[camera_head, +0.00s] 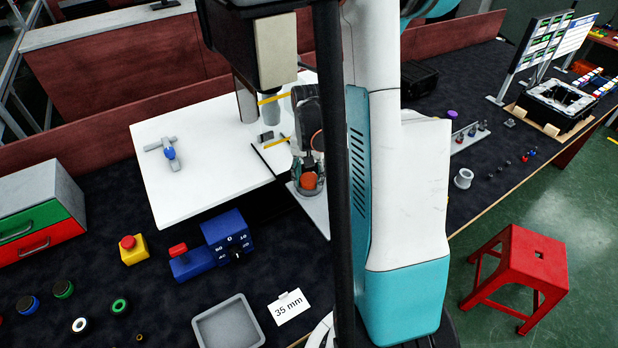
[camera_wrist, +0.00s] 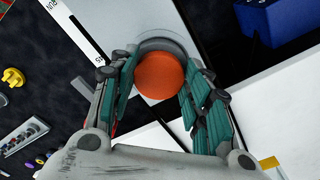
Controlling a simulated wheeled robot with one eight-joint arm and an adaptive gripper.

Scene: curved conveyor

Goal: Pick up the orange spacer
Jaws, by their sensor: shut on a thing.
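The orange spacer (camera_wrist: 160,76) is a round disc between the fingers of my gripper (camera_wrist: 158,88) in the wrist view. The fingers press on it from both sides. A grey ring-shaped rim (camera_wrist: 160,44) shows just behind the spacer; I cannot tell whether the spacer touches it. In the head view the orange spacer (camera_head: 309,181) shows small below my gripper (camera_head: 309,172), above a light-coloured strip. My arm and a dark post hide part of this area.
A white board (camera_head: 200,175) lies to the left with a small grey and blue part (camera_head: 168,151). Blue control box (camera_head: 228,236), yellow emergency button (camera_head: 133,250), grey tray (camera_head: 228,325) and 35 mm card (camera_head: 288,307) stand in front. A red stool (camera_head: 520,265) is on the floor right.

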